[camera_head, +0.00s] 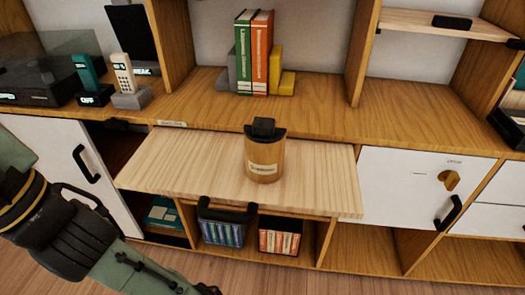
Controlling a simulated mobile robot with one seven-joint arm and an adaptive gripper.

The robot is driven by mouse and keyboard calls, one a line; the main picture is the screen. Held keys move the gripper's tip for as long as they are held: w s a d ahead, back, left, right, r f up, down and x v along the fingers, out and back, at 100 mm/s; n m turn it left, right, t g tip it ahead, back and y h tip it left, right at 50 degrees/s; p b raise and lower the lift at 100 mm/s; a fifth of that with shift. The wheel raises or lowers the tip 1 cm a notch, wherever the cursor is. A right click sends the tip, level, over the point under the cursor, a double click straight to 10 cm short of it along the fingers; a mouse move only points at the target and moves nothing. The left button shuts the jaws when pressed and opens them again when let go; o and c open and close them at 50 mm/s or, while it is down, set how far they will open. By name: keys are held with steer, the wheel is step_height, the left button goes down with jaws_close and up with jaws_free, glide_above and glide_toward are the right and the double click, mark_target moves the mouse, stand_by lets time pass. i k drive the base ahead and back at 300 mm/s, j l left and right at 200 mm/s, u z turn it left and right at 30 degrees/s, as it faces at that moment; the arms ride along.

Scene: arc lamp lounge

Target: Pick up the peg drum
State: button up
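A tan-brown cylinder with a pale label, a black rim and a black block-like top piece stands upright on a pale wooden pull-out board; I take it to be the peg drum (264,160). The pull-out board (190,168) juts out from the wall unit, with a black handle (228,211) at its front edge. My arm comes in at the lower left, well apart from the drum. My gripper cannot be made out; the arm runs out of the bottom of the picture.
A white door (58,160) stands at an angle left of the board. Books (252,55) stand on the ledge behind, with phones (124,75) at left. A white cabinet front (400,185) is at right. The board around the drum is clear.

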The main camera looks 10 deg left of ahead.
mark_target(265, 162)
steer(key=l+u, duration=0.1)
steer(key=u, duration=0.7)
steer(key=l+u, duration=0.15)
steer(key=u, duration=0.2)
steer(key=k+l, duration=0.2)
steer(key=l, duration=0.15)
steer(key=k+l, duration=0.2)
steer(key=l, duration=0.15)
steer(key=k+l, duration=0.2)
steer(key=l, duration=0.15)
steer(key=k+l, duration=0.2)
steer(key=l, duration=0.15)
